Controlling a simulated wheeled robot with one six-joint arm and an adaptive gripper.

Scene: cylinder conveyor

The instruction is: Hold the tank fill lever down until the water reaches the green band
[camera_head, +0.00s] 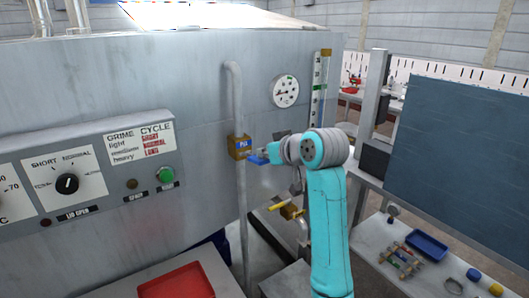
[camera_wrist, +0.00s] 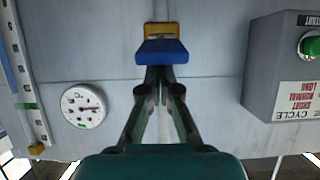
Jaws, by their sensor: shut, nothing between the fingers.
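The fill lever has a blue handle (camera_head: 258,160) on a yellow box (camera_head: 240,147) fixed to the grey tank wall. In the wrist view, which is upside down, the blue handle (camera_wrist: 161,52) stands out in front of the yellow box (camera_wrist: 161,29). My gripper (camera_wrist: 160,72) is shut and empty, its tips right at the handle's edge; I cannot tell whether they touch. In the head view my arm partly hides the gripper. The level gauge (camera_head: 320,90) with a green mark is upright on the wall; the water height is too small to read.
A round dial (camera_head: 286,91) is on the wall near the level gauge. A control panel (camera_head: 85,175) with a knob and a green button juts out at left. A red tray (camera_head: 176,283) is at the lower left. A side table (camera_head: 375,262) with a blue tray (camera_head: 427,245) is at right.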

